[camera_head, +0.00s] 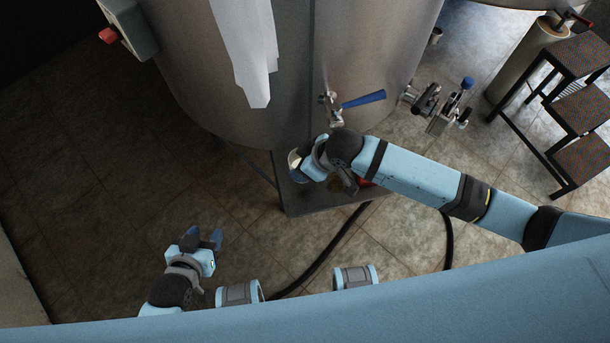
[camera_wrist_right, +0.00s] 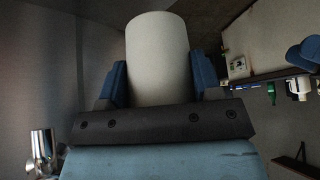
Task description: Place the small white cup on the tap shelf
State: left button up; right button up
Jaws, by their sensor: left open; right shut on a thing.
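The small white cup (camera_wrist_right: 157,62) stands between the two blue fingers of my right gripper (camera_wrist_right: 160,80) in the right wrist view, and they are shut on it. In the head view the cup (camera_head: 295,163) shows only in part, at the left of my right gripper (camera_head: 307,166). The tap shelf (camera_head: 300,200) is the grey plate low in front of the tank, under the blue-handled tap (camera_head: 335,105). The cup is over the shelf's left part; whether it touches the shelf I cannot tell. My left gripper (camera_head: 215,238) is open and empty, low at the left.
The steel tank (camera_head: 320,50) rises behind the shelf, with a white cloth-like sheet (camera_head: 245,45) on it. A valve fitting (camera_head: 440,105) is right of the tap. A dark hose (camera_head: 325,255) runs across the tiled floor. A stepped stool (camera_head: 580,110) stands at the right.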

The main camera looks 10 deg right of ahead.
notch_tip(320, 180, down, 3)
jog(key=shift+r, duration=0.2)
jog(key=shift+f+b, duration=0.3)
jog(key=shift+f, duration=1.75)
jog(key=o, duration=1)
jog(key=shift+f, duration=0.15)
jog(key=shift+c, duration=0.2)
